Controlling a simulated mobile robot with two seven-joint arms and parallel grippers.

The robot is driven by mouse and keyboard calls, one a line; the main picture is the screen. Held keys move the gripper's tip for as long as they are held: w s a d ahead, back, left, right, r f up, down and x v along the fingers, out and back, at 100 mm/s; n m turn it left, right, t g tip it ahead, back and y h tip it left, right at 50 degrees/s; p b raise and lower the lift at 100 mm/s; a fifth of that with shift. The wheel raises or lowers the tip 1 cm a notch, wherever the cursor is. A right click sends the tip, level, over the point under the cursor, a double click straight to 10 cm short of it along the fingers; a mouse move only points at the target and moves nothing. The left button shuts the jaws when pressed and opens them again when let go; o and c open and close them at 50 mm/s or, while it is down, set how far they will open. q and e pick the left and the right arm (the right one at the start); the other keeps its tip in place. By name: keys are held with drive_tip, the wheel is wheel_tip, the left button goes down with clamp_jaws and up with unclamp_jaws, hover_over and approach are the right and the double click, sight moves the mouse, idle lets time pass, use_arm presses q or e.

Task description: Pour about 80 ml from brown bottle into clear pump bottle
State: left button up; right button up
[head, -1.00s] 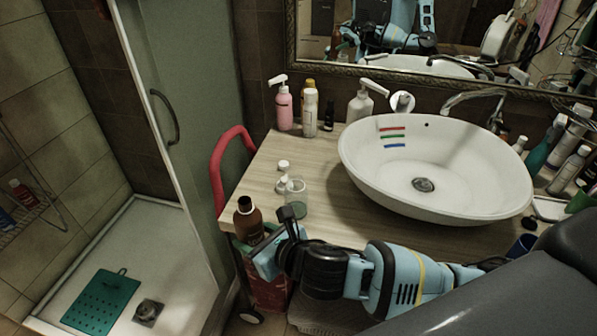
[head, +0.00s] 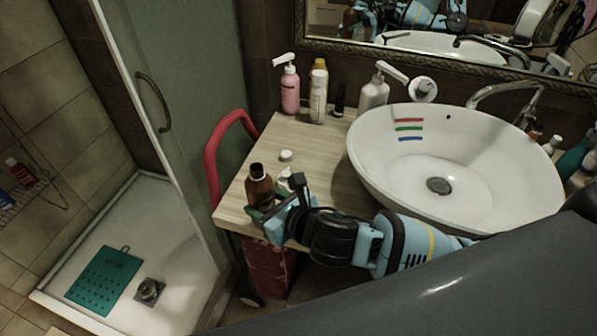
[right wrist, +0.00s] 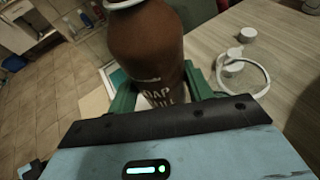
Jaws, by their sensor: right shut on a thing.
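The brown bottle (head: 259,187) is upright and uncapped at the left front corner of the wooden counter. My right gripper (head: 266,209) is shut on its lower body. In the right wrist view the bottle (right wrist: 150,45) stands between the green fingers, with white lettering on it. A clear round rim (right wrist: 266,82), probably the clear pump bottle's, shows to the right of the bottle in the right wrist view. My gripper and arm mostly hide that container in the head view. My left gripper is not in view.
Two small white caps or pump parts (head: 286,155) are on the counter beyond the gripper. A white basin (head: 455,165) with colored stripes fills the right. A pink pump bottle (head: 290,88) and other bottles line the back. A red handle (head: 213,150) rises at the left.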

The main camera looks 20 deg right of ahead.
idle(0.3)
drive_tip(key=shift+r+m+y, duration=0.1)
drive_tip(key=shift+m+y, duration=0.2)
drive_tip(key=shift+m, duration=0.1)
